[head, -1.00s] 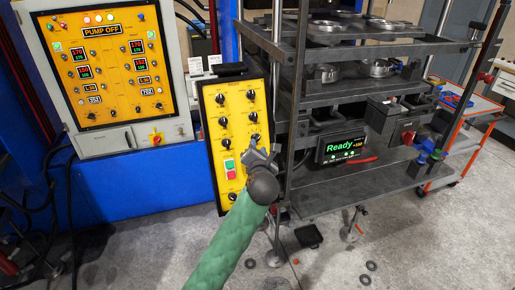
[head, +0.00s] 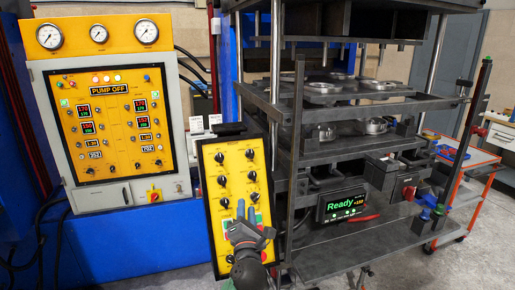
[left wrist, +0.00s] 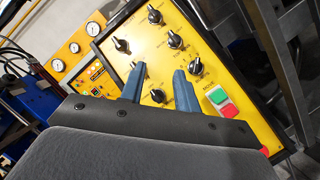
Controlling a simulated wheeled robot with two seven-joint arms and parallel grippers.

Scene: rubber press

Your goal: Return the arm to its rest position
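My left gripper (head: 246,214) is in front of the lower part of the yellow control panel (head: 232,168) with black knobs. In the left wrist view its two blue fingers (left wrist: 160,84) stand apart with nothing between them. The panel's knobs and its green and red buttons (left wrist: 223,102) show beyond the fingers; the fingers look apart from the panel, but the exact gap cannot be told. In the head view the gripper hides part of the panel's lower buttons. My right gripper is not in view.
The press (head: 350,107) with its stacked plates stands right of the panel. A "Ready" display (head: 345,205) sits on it. A cabinet reading "PUMP OFF" (head: 113,130), with gauges on top, is at the left. An orange-framed cart (head: 466,190) stands at the right.

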